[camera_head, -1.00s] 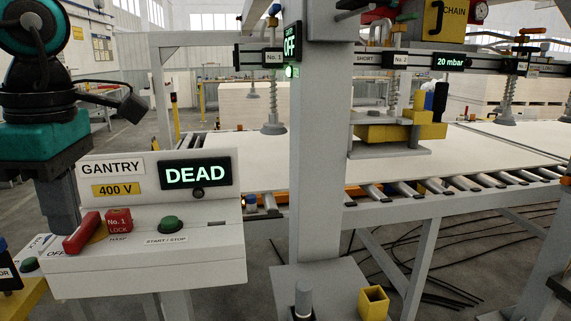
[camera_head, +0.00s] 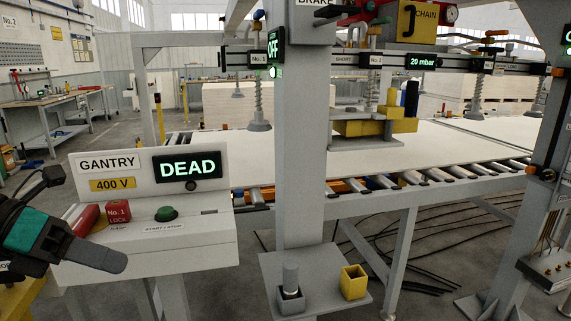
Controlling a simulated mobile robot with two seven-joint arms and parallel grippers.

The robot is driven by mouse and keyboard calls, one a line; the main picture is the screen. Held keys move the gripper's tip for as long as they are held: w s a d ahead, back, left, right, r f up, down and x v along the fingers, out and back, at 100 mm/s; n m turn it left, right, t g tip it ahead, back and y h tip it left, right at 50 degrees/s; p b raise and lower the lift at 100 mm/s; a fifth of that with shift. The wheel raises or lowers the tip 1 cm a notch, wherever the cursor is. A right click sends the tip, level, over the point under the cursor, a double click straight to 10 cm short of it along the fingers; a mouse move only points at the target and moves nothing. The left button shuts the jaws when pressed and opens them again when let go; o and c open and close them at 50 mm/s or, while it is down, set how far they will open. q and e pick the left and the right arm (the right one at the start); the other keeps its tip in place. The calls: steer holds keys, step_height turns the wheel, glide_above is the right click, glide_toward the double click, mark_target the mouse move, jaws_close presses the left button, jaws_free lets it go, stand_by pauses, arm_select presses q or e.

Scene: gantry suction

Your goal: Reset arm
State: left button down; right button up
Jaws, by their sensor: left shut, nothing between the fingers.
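My left gripper (camera_head: 112,259) is at the left edge, low in front of the white gantry control box (camera_head: 210,247). It is dark with a teal part, its fingers are shut, and they point right and slightly down with nothing in them. The box's display (camera_head: 187,167) reads DEAD. A red No. 1 lock (camera_head: 118,211) and a green start/stop button (camera_head: 166,214) sit on its sloped top. My right gripper is not in view.
A grey post (camera_head: 303,150) stands right of the box; its base plate (camera_head: 325,290) carries a grey cylinder in a holder (camera_head: 291,284) and a yellow open box (camera_head: 354,282). Behind are a roller conveyor (camera_head: 440,173) with pale boards and hanging suction cups (camera_head: 259,126). Cables lie on the floor.

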arm_select(q)
step_height(320, 180, down, 19)
steer(key=a+n+t+y, duration=0.1)
steer(key=n+t+y, duration=0.35)
steer(key=n, duration=0.85)
steer(key=a+n+t+y, duration=0.1)
steer(key=a+n+t, duration=0.1)
steer(key=n+t, duration=0.8)
steer(key=s+d+f+n+g+y, duration=0.1)
steer(key=s+d+f+n+g, duration=0.2)
steer(key=d+f+n, duration=0.3)
steer(key=s+d+f+n+g+y+p, duration=0.1)
steer(key=s+d+f+n+g, duration=0.3)
steer(key=f+n, duration=0.5)
steer(key=shift+s+d+f+n+y, duration=0.5)
steer(key=shift+s+d+y, duration=0.35)
steer(key=shift+d, duration=0.4)
